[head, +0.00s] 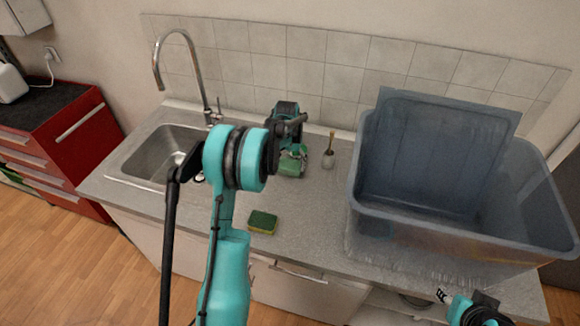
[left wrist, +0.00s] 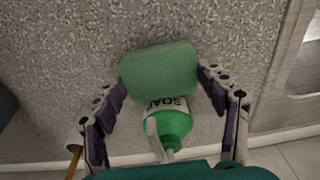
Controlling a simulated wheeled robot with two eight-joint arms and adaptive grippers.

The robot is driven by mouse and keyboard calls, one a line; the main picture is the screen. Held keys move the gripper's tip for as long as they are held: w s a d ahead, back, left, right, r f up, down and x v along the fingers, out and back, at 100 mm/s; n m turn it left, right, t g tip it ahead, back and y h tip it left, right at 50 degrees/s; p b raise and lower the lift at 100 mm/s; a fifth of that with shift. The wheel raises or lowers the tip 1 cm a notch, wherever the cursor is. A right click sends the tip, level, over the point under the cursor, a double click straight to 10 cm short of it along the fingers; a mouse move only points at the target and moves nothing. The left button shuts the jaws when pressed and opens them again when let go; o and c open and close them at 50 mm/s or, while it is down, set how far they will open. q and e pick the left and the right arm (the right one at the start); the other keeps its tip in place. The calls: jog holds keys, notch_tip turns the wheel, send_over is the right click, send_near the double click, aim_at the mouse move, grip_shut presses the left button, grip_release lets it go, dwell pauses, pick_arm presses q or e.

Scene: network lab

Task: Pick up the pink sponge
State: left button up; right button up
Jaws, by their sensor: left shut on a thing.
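No pink sponge shows in either view. My left gripper (head: 291,150) is at the back of the counter, left of the tub. In the left wrist view its two fingers (left wrist: 163,79) are shut on the sides of a light green sponge-like block (left wrist: 160,68). The block also shows in the head view (head: 292,167), partly hidden by the gripper. A green soap bottle (left wrist: 172,122) with a white label is right beside the block. A green and yellow sponge (head: 263,222) lies apart near the counter's front edge. Part of my right gripper (head: 442,295) shows at the lower right; its fingers are unclear.
A large blue-grey tub (head: 359,195) takes up the counter's right side. A brush in a white holder (head: 328,158) stands between the left gripper and the tub. A sink (head: 150,160) with a tall tap is at left. The middle front of the counter (head: 310,235) is clear.

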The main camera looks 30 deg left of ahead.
aim_at(290, 165)
pick_arm(q)
jog(key=shift+r, duration=0.5)
jog(key=r, duration=0.1)
jog(key=r+p, duration=0.1)
jog(key=shift+s+d+r, duration=0.25)
jog(key=shift+s+r, duration=0.1)
jog(key=shift+s, duration=0.05)
jog(key=s+d, duration=0.3)
jog(key=s, duration=0.2)
jog(key=s+d+p, duration=0.1)
jog(key=s+d, duration=0.2)
jog(key=s, duration=0.1)
jog(key=s+d, duration=0.3)
jog(key=s, duration=0.2)
jog(key=shift+s+f, duration=0.1)
jog(key=shift+s, duration=0.2)
jog(key=shift+c, duration=1.4)
